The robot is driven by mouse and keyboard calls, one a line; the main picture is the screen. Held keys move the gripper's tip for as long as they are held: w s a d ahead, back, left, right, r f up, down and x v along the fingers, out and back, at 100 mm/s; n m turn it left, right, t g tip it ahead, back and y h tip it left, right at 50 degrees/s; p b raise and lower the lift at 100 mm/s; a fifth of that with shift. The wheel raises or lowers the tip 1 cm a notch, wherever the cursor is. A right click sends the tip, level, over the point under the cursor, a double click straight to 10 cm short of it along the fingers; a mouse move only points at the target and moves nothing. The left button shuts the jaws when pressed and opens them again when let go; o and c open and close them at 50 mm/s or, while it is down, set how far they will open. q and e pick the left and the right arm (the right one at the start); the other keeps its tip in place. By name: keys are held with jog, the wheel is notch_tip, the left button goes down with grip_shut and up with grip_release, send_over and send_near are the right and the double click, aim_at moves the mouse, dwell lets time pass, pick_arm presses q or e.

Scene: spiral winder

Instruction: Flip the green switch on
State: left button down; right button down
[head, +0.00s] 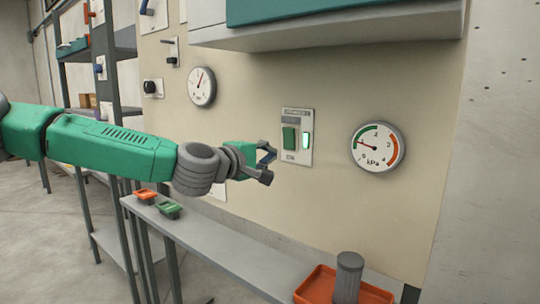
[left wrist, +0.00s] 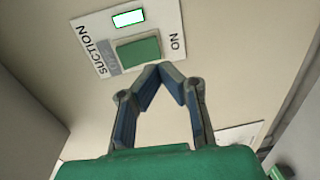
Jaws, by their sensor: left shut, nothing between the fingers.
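The green switch (head: 289,139) is a rectangular rocker on a pale plate fixed to the beige wall panel. Beside it on the plate, a small lamp (head: 307,140) glows bright white-green. In the left wrist view the switch (left wrist: 138,52) shows with the words SUCTION and ON on its plate, and the lit lamp (left wrist: 128,18) beyond it. My left gripper (head: 268,164) is shut and empty, just left of and below the switch plate. In the left wrist view its fingertips (left wrist: 160,68) meet close to the switch's edge; I cannot tell whether they touch it. My right gripper is not in view.
A round kPa gauge (head: 377,147) is on the panel right of the switch, and another gauge (head: 201,87) is to the left. A teal-and-grey box (head: 330,30) overhangs above. A narrow grey shelf (head: 225,245) below holds an orange tray (head: 318,285) with a dark cylinder (head: 348,277).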

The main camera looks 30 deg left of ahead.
pick_arm(q)
jog(key=s+f, duration=0.1)
jog(key=s, duration=0.6)
jog(key=shift+s+a+f, duration=0.15)
jog(key=shift+a+f, duration=0.2)
jog(key=shift+f, duration=0.05)
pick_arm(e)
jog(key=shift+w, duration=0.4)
pick_arm(q)
jog(key=shift+s+d+r, duration=0.1)
jog(key=shift+d, duration=0.1)
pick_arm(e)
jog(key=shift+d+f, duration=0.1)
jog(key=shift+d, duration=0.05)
